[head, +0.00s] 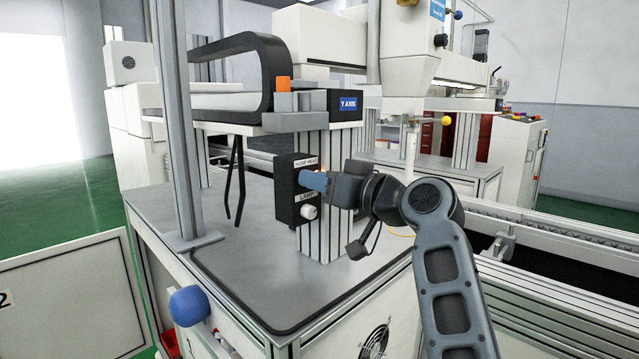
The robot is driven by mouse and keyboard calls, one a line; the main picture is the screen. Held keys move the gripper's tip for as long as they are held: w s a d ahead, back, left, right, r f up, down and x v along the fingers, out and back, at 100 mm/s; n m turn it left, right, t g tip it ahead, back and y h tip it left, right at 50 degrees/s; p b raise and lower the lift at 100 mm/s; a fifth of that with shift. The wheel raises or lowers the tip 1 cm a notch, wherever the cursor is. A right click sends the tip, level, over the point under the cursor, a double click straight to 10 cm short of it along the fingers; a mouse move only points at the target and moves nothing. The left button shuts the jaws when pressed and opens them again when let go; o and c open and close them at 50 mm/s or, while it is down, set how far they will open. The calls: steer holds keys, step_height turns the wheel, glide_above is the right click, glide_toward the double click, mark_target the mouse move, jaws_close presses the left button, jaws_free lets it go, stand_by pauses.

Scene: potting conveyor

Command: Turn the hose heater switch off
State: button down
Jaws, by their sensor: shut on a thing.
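A black switch box (285,196) is fixed to the grey aluminium post above the machine table. Its upper label reads roughly "HOSE HEAT", and a lower label reads roughly "LAMP" above a white knob (309,212). My gripper (306,181) reaches in from the right, with its blue fingers shut at the upper part of the box, just below the upper label. The hose heater switch there is hidden by the fingers, so its position cannot be told. A small orange-yellow glint shows just above the fingers.
The grey post (320,240) stands directly behind the box. A "Y AXIS" unit (345,104) and an orange part (283,84) sit above it. A thin upright frame post (178,130) stands to the left. The grey tabletop (240,255) in front is mostly clear.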

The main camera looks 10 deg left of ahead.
steer(key=n+b, duration=1.1)
steer(key=shift+s+f+b, duration=0.1)
steer(key=shift+f+b, duration=0.05)
steer(key=shift+b, duration=0.25)
steer(key=shift+a+n, duration=0.1)
steer(key=shift+n, duration=0.3)
steer(key=c, duration=1.2)
jaws_free()
